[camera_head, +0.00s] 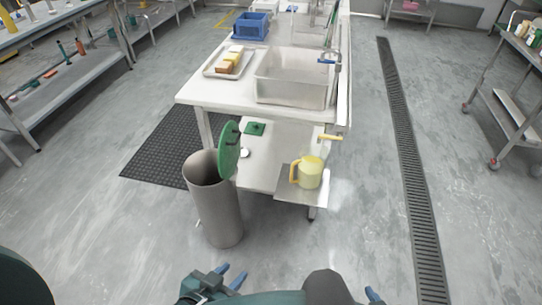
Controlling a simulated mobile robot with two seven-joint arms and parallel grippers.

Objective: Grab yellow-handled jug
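The yellow jug (311,174) with a yellow handle on its left side stands upright on a small grey platform (290,192) at the near right corner of the table's lower level. My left gripper (231,274) is at the bottom of the view, well short of the jug and apart from it. Its two blue fingertips are spread with nothing between them. My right gripper (374,295) is at the bottom edge, mostly cut off. Only a blue fingertip shows, so its opening is hidden. Nothing touches the jug.
A tall grey bin (220,215) with a green lid (229,150) tipped up stands left of the jug. A yellow lever (329,138) sticks out above the jug. Floor in front and right is clear.

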